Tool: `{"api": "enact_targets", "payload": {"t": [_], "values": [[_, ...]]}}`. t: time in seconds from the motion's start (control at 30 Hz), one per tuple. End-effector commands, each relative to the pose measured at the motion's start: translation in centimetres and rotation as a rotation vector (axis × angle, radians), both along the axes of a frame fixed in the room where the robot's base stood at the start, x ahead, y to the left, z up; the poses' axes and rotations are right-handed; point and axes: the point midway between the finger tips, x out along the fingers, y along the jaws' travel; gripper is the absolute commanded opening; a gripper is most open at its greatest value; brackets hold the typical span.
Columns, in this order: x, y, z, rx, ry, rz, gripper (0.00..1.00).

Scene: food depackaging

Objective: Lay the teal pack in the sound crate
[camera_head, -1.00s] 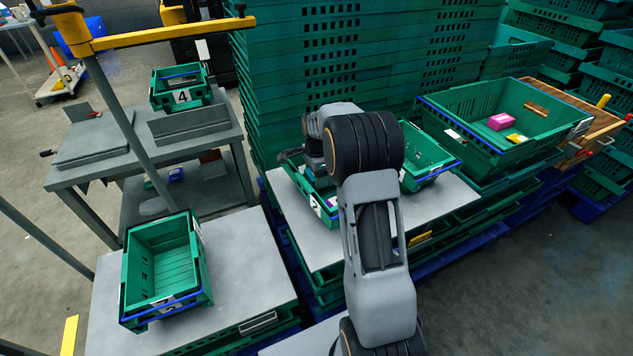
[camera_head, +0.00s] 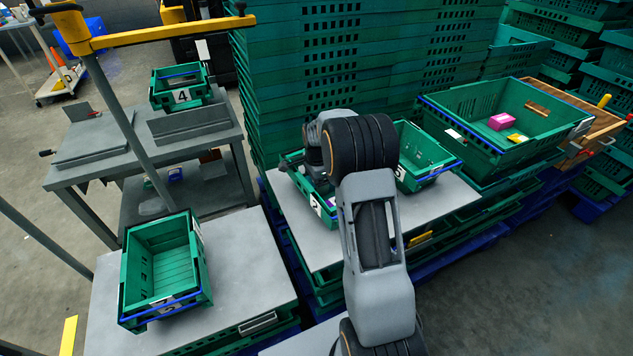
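I cannot make out a teal pack in this view. My gripper (camera_head: 298,166) is over the green crate marked 2 (camera_head: 322,213), low at its back left part. My own arm hides most of the gripper and much of that crate's inside, so I cannot see whether the fingers are open or hold anything. A crate that seems marked 3 (camera_head: 433,178) stands just right of my arm. An empty green crate that seems marked 5 (camera_head: 166,257) stands on the near left table. Crate 4 (camera_head: 182,98) stands on the far left bench. None shows clear damage.
A large green crate (camera_head: 470,150) at the right holds a pink pack (camera_head: 501,122), a yellow pack (camera_head: 517,139) and a brown item (camera_head: 536,109). Tall stacks of green crates (camera_head: 280,60) wall off the back. A yellow-topped post (camera_head: 130,130) stands at the left.

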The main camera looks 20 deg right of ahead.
Motion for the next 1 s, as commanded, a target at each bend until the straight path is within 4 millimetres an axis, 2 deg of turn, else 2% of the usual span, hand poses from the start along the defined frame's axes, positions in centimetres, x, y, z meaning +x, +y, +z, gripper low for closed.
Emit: {"api": "enact_targets", "payload": {"t": [0.17, 0.5, 0.77, 0.87, 0.97, 1.0], "values": [[0.1, 0.0, 2.1, -0.001, -0.003, 0.0, 0.76], [0.1, 0.0, 8.6, -0.001, -0.004, 0.0, 0.76], [0.0, 0.0, 11.6, 0.0, -0.002, 0.002, 0.76], [-0.6, 0.6, 12.7, -0.002, -0.01, 0.048, 0.76], [-2.5, 2.0, 14.3, -0.009, -0.035, 0.188, 0.76], [-3.8, 2.8, 15.1, -0.014, -0.047, 0.27, 0.76]]}}
